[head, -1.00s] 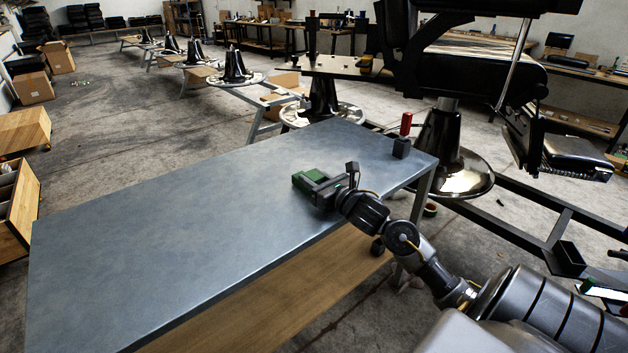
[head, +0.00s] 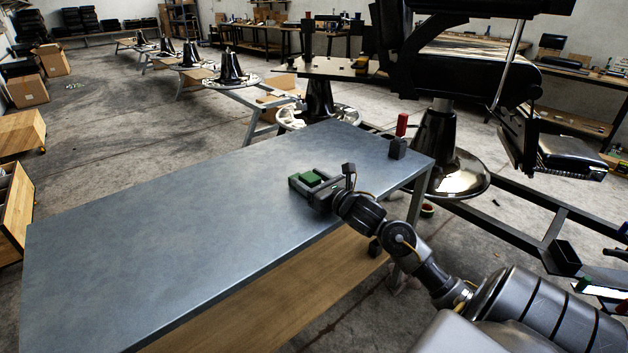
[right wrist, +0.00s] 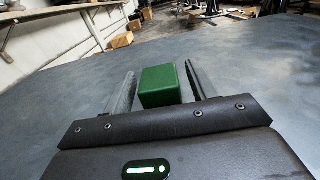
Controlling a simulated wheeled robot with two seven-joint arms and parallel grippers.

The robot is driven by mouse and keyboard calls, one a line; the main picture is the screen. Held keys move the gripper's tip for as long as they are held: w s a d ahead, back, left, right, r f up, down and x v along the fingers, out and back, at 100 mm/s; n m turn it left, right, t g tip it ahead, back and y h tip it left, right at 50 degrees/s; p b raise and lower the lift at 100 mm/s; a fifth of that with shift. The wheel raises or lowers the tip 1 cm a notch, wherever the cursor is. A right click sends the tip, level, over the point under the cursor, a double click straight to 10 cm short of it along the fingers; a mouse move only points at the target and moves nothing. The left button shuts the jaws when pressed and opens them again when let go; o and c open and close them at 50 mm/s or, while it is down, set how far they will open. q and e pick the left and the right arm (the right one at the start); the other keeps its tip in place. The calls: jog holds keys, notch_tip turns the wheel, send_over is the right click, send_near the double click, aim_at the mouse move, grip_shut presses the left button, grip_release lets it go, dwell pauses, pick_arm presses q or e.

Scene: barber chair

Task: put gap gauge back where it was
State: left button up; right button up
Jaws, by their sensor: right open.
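A small green block (head: 309,179), which I take to be the gap gauge, sits on the grey table top (head: 170,240) near its right front edge. My right gripper (head: 305,181) is low over the table with its fingers on either side of the block. In the right wrist view the green block (right wrist: 160,87) stands between the two open fingers, with a gap on each side. My left gripper is not in view.
A red-topped piece in a black holder (head: 398,148) stands at the table's far right corner. The rest of the table is clear. A barber chair base (head: 445,165) is beyond the right end. Wooden boxes (head: 20,132) are on the floor at left.

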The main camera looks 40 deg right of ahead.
jog(key=shift+r, duration=0.1)
jog(key=shift+s, duration=0.3)
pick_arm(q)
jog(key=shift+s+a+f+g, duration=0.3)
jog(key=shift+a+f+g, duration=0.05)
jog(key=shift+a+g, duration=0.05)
pick_arm(e)
jog(key=s, duration=1.1)
jog(key=shift+s+a, duration=0.15)
jog(key=shift+s, duration=0.05)
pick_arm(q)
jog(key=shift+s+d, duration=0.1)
